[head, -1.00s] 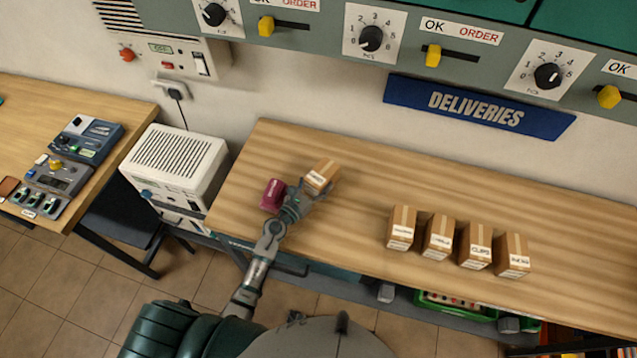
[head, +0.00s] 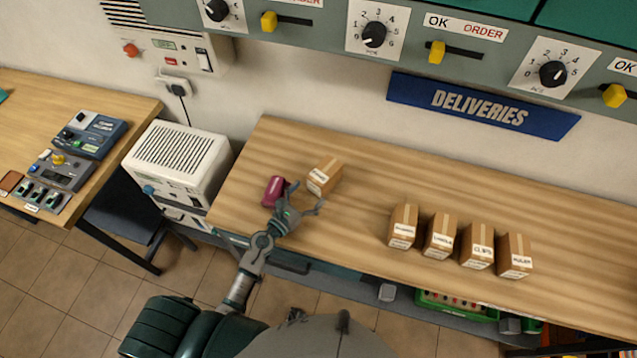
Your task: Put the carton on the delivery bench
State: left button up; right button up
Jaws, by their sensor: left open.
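A small brown carton (head: 325,176) with a white label stands on the wooden delivery bench (head: 350,227), left of its middle. The bench is below the blue DELIVERIES sign (head: 481,106). My left gripper (head: 306,199) is open just in front of this carton, with its fingers apart and nothing between them. A gap shows between the fingers and the carton. My right gripper does not show.
Several similar labelled cartons, one of them this carton (head: 403,226), stand in a row to the right on the bench. A white box-shaped unit (head: 178,152) stands left of the bench. A grey panel with dials overhangs the back. The bench is clear between the lone carton and the row.

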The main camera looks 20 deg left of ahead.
pick_arm(q)
jog(key=v, duration=0.3)
jog(key=shift+s+f+b, duration=0.1)
jog(key=shift+s+b, duration=0.2)
jog(key=shift+s, duration=0.05)
jog(key=shift+s+a, duration=0.1)
jog(key=shift+s, duration=0.45)
jog(key=shift+s+r, duration=0.2)
jog(key=shift+s, duration=0.2)
jog(key=shift+a, duration=0.1)
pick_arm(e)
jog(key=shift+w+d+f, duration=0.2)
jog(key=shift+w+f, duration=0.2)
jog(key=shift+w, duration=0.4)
pick_arm(q)
jog(key=shift+a, duration=0.2)
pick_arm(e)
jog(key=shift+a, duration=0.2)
pick_arm(q)
jog(key=shift+f, duration=0.1)
